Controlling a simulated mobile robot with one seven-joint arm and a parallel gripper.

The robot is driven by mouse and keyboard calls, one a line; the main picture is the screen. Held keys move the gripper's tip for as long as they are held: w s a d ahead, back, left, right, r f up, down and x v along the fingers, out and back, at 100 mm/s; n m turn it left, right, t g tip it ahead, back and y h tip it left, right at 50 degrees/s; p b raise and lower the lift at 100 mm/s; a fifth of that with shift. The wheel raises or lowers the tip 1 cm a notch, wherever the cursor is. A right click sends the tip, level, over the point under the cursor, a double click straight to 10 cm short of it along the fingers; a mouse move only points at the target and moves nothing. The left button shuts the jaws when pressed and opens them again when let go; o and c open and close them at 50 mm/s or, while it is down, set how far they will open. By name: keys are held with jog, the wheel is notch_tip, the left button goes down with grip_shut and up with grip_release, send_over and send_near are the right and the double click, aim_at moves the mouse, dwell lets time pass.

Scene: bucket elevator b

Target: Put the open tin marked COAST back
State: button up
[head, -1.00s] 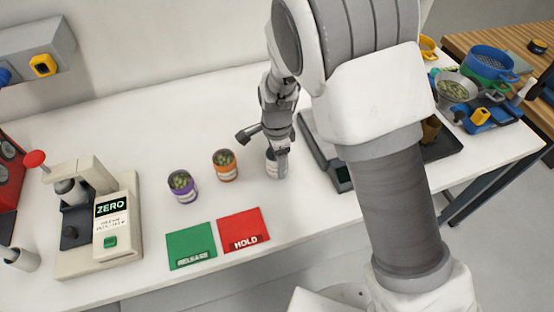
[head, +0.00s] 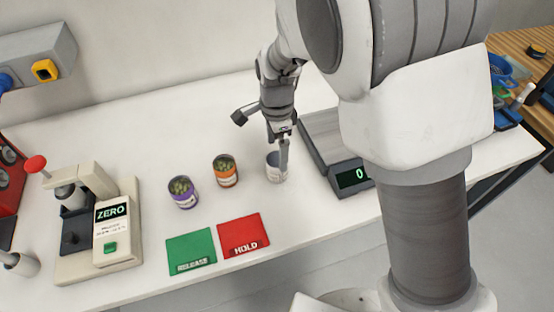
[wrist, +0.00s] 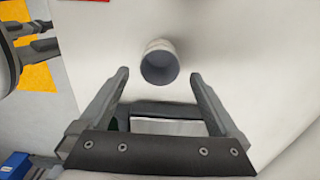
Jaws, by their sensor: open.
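A pale tin (head: 276,172) stands upright on the white table, right of an orange tin (head: 225,171) and a purple tin (head: 183,192) that both hold green pieces. The pale tin's open mouth shows in the wrist view (wrist: 160,67), with a grey inside that looks empty. No tin's label is readable, so I cannot tell which is COAST. My gripper (head: 284,154) is open over the pale tin. In the wrist view its spread fingers (wrist: 160,76) are apart from the tin, which lies just beyond the tips.
A scale reading 0 (head: 352,178) stands to the right, partly behind my arm. Green RELEASE (head: 191,247) and red HOLD (head: 243,233) mats lie in front. A ZERO device (head: 112,235) stands at left. The table behind the tins is clear.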

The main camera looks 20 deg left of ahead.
notch_tip(320, 180, up, 4)
jog(key=shift+r, duration=0.25)
jog(key=s+d+r+n+t+y, duration=0.15)
jog(key=d+r+n, duration=0.25)
jog(key=d+r, duration=1.1)
jog(key=s+d+r+n+t, duration=0.1)
jog(key=s+d+n+t, duration=0.1)
jog(key=s+d, duration=0.3)
jog(key=s+d+r+n+t+h, duration=0.1)
jog(key=s+d+n, duration=0.3)
jog(key=d, duration=0.7)
jog(key=shift+s+d+t, duration=0.3)
jog(key=shift+s+t, duration=0.25)
jog(key=shift+s, duration=0.6)
